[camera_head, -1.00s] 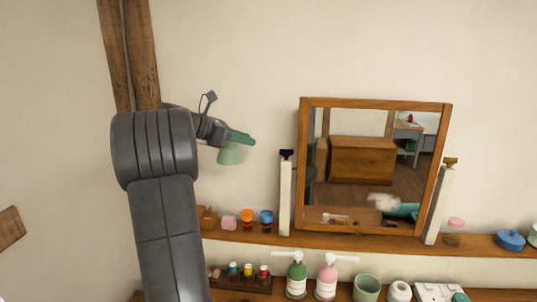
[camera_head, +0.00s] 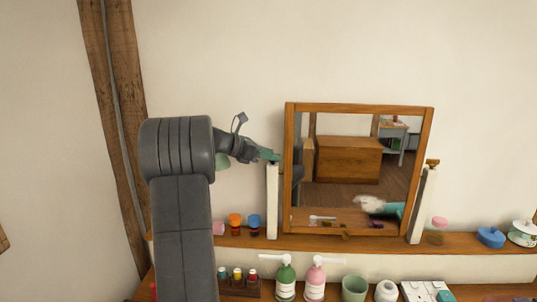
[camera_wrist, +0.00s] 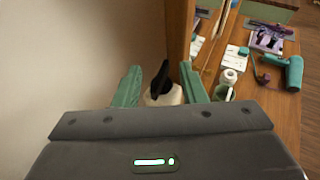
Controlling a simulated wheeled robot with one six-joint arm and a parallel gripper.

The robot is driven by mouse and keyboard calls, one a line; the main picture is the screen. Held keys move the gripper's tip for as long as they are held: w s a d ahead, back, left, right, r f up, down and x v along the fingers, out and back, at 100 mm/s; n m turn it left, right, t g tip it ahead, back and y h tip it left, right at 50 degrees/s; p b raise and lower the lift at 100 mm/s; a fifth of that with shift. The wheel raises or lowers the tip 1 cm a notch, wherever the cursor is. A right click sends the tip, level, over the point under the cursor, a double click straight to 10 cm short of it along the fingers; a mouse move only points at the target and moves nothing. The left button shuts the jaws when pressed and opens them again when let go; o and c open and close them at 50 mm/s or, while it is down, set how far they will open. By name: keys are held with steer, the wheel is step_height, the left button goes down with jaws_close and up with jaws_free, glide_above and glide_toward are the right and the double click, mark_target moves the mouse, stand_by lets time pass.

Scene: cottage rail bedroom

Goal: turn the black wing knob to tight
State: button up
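The black wing knob (camera_wrist: 161,76) shows in the wrist view on top of a white post (camera_wrist: 163,97), between the two green fingers of my gripper (camera_wrist: 160,69). The fingers are apart, with a gap visible on each side of the knob. In the head view my gripper (camera_head: 269,155) is at the top of the left white post (camera_head: 272,202) and hides the black knob there. The wood-framed mirror (camera_head: 289,165) stands just right of that post. A brown knob (camera_head: 432,162) tops the right white post (camera_head: 424,205).
The mirror frame (camera_wrist: 178,45) is close to my right finger in the wrist view. On the shelf (camera_head: 340,242) are small orange and blue-capped jars (camera_head: 254,224). Pump bottles (camera_head: 285,283) and a green cup (camera_head: 354,289) stand below. The wall above is clear.

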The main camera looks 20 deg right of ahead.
jaws_close()
stand_by(1.3)
jaws_free()
steer(key=shift+a, duration=0.15)
steer(key=b+v, duration=0.1)
steer(key=v, duration=1.2)
steer(key=shift+a+b, duration=0.25)
steer(key=shift+b, duration=0.05)
steer(key=shift+r, duration=0.1)
